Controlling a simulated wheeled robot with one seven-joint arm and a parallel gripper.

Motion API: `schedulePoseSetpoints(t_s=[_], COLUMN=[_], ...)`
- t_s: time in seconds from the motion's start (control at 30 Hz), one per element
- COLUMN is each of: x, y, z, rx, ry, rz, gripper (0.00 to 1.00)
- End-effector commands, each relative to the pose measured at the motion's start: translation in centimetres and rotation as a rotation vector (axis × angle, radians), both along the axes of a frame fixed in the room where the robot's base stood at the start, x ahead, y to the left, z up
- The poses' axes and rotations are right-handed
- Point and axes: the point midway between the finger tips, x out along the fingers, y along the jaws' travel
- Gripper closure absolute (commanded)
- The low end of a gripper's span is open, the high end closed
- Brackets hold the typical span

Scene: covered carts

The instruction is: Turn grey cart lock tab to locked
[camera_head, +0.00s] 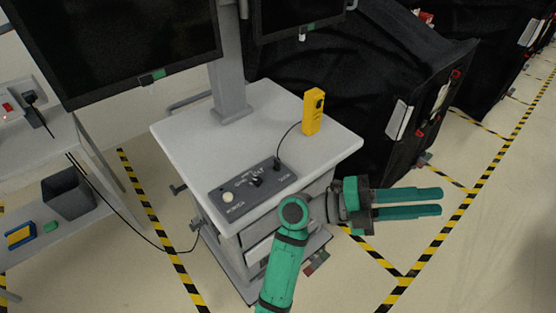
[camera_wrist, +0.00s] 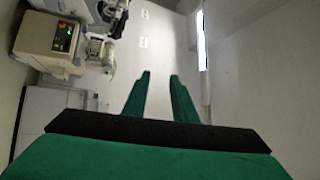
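A grey cart (camera_head: 165,128) with a pale top and drawers stands in the middle of the head view. Dark tabs (camera_head: 316,263) with some red show low at its front right corner, and a small grey fitting (camera_head: 196,226) shows at its lower left. I cannot tell which part is the lock tab or how it is set. My gripper (camera_head: 440,200) is right of the cart, pointing right, away from it. Its two green fingers are apart and empty, as the wrist view (camera_wrist: 160,76) also shows.
A grey control box (camera_head: 240,193) and a yellow device (camera_head: 313,111) sit on the cart top. Monitors (camera_head: 130,45) stand behind it. Black covered carts (camera_head: 350,80) fill the back right. Striped floor tape (camera_head: 400,293) crosses open floor. The wrist view shows a beige machine (camera_wrist: 40,37).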

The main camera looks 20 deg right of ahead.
Motion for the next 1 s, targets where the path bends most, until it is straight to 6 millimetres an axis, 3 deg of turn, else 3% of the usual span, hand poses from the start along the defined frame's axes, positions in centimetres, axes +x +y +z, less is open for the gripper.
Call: schedulePoseSetpoints(t_s=[0.23,0.47,0.6,0.73,0.87,1.0], x=[2.1,7.3,11.7,16.5,21.3,25.6], y=[-2.3,-1.2,1.0,4.2,8.0,12.1], z=[-4.6,-9.2,-11.0,-11.6,-10.8,-8.8], rx=[0.395,0.796,1.049,1.284,1.509,1.704], ry=[-0.238,-0.419,-0.51,-0.583,-0.641,-0.68], rz=[-0.041,0.015,0.099,0.215,0.361,0.53], gripper=[0.75,0.75,0.75,0.75,0.75,0.75])
